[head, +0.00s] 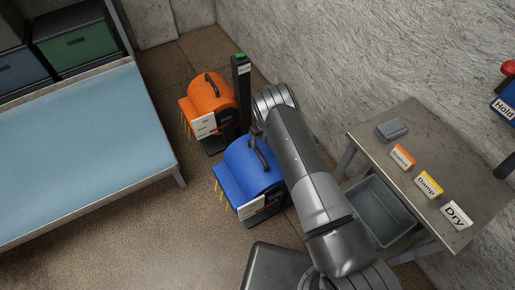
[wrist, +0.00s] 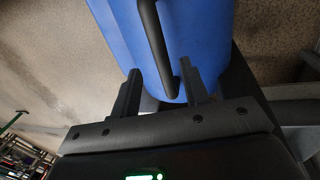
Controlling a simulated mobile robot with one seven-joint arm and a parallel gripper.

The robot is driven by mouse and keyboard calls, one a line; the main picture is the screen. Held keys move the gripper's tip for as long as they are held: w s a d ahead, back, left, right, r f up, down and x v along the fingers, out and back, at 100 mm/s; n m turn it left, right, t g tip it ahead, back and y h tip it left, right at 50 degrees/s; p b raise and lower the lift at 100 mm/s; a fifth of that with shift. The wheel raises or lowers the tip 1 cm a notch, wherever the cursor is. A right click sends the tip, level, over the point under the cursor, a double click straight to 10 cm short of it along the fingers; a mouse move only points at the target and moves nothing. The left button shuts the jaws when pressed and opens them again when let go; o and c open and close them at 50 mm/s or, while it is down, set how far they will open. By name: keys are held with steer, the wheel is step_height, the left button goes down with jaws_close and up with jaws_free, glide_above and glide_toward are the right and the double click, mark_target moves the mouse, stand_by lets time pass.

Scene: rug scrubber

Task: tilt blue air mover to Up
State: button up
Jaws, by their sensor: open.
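The blue air mover (head: 245,172) stands on the floor in the middle of the head view, with a black handle (head: 259,155) on top and a white label on its front. It fills the top middle of the wrist view (wrist: 205,45). My gripper (wrist: 158,85) is open at the blue air mover, with the lower end of the black handle (wrist: 160,50) showing between its two fingers. I cannot tell whether the fingers touch the handle.
An orange air mover (head: 209,97) stands just behind the blue one, beside a black post (head: 241,80). A stone wall is at the right. A side table (head: 445,150) carries label cards, with a grey bin (head: 378,208) below. A blue-topped table (head: 80,140) is at left.

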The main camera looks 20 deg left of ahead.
mark_target(257, 149)
steer(key=shift+s+a+f, duration=0.1)
steer(key=shift+f, duration=0.7)
steer(key=shift+s+a+f, duration=0.15)
steer(key=shift+f, duration=0.7)
steer(key=shift+s+a+f, duration=0.1)
steer(key=shift+f, duration=0.7)
jaws_close()
